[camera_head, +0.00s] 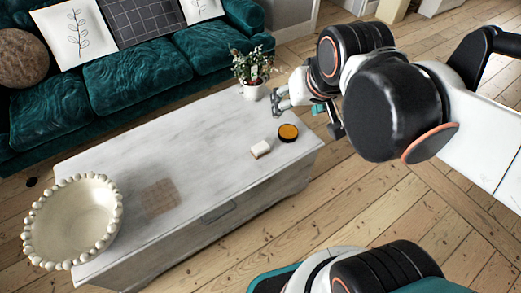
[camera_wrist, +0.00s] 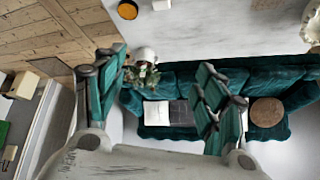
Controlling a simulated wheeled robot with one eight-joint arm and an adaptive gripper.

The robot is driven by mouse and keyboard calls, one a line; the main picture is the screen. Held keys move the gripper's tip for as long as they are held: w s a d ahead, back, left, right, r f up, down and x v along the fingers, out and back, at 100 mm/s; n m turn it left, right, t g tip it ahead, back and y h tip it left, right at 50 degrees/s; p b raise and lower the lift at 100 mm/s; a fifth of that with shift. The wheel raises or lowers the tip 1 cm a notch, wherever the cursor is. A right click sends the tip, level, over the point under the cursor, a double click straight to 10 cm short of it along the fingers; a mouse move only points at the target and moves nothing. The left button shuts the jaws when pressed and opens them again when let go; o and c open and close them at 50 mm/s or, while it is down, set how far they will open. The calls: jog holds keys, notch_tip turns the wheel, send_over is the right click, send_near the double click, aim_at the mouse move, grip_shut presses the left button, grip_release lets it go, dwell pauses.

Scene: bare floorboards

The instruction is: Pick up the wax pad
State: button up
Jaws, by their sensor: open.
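No label marks the wax pad. Two candidates lie at the right end of the white marble-topped table (camera_head: 205,137): a round orange disc in a dark rim (camera_head: 288,132) and a small whitish block (camera_head: 260,149) to its lower left. In the wrist view the orange disc (camera_wrist: 128,9) and the block (camera_wrist: 161,4) show at the top edge, beyond the fingertips. My gripper (camera_head: 281,101) is open and empty near the table's right end, by the plant and apart from both items. Its two teal-padded fingers are spread wide in the wrist view (camera_wrist: 160,65).
A potted plant (camera_head: 252,76) stands at the table's back right corner, close to my gripper. A beaded bowl (camera_head: 72,222) is at the left end, with a flat brownish square (camera_head: 160,196) nearby. A teal sofa (camera_head: 140,83) runs behind. Wooden floor (camera_head: 350,205) is open at right.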

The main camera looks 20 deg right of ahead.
jog(key=w+m+g, duration=0.1)
jog(key=w+m, duration=0.1)
jog(key=w, duration=0.5)
jog(key=m+g+p, duration=0.1)
jog(key=m+g, duration=0.3)
jog(key=m, duration=0.5)
send_over(260, 146)
notch_tip(260, 146, down, 28)
jog(key=f, duration=0.7)
jog(key=f+m+g+b, duration=0.1)
jog(key=f, duration=0.5)
jog(key=f+m+b, duration=0.1)
jog(key=f, duration=0.6)
jog(key=shift+s+d+f, duration=0.1)
jog(key=shift+d+f, duration=0.15)
jog(key=shift+f, duration=0.1)
jog(key=shift+a+f+b, duration=0.2)
jog(key=shift+f+b, duration=1.5)
jog(key=shift+f, duration=1.35)
jog(key=shift+r, duration=0.1)
jog(key=shift+c, duration=0.6)
jog(key=c, duration=1.2)
